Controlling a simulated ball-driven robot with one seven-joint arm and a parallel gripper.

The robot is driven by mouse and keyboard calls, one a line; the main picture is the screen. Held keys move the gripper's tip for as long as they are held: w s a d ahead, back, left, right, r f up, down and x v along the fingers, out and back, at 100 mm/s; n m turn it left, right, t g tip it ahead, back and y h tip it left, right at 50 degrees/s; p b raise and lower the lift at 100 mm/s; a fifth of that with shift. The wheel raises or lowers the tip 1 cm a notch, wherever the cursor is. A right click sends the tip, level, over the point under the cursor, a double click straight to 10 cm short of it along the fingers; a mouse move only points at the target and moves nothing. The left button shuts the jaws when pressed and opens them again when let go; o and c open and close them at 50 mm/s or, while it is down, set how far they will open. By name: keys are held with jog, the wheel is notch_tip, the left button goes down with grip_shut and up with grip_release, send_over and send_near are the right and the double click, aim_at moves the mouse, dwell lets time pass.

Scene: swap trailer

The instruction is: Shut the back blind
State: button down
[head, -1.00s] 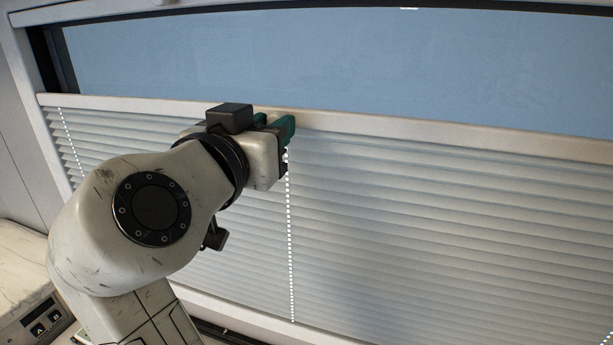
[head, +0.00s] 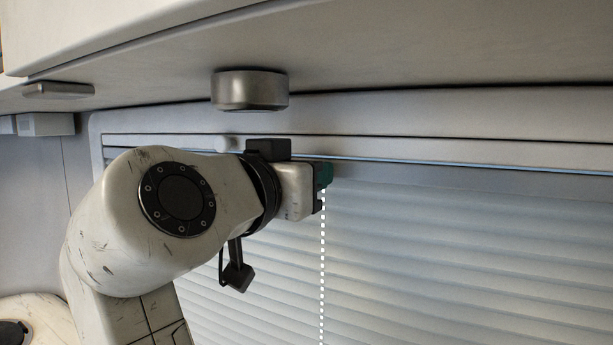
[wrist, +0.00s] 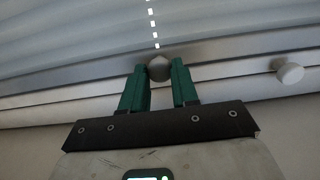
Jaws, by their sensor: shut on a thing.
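The pale pleated blind (head: 440,255) covers nearly the whole window, with its slats hanging below its upper rail. That rail is close to the top of the window frame (head: 470,150), and only a thin bluish line shows between them at right. My gripper (head: 324,174) is at the rail near the top of the frame. In the wrist view the green fingers (wrist: 160,72) are shut around a small round grey knob (wrist: 159,67) on the rail. A white dotted cord (head: 322,260) hangs down the blind just below the gripper. The fingertips are partly hidden in the head view.
A cabinet (head: 400,50) overhangs the window, with a round metal fitting (head: 250,90) under it just above my gripper. A white knob (head: 222,143) sticks out of the frame left of the gripper; it also shows in the wrist view (wrist: 289,73).

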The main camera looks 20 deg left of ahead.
jog(key=c, duration=1.3)
grip_release()
jog(key=shift+r, duration=0.45)
jog(key=o, duration=0.5)
jog(key=shift+f, duration=0.2)
jog(key=shift+c, duration=0.2)
jog(key=s+b, duration=0.3)
jog(key=s, duration=0.7)
jog(key=shift+s+a+b, duration=0.2)
jog(key=shift+s+b, duration=0.2)
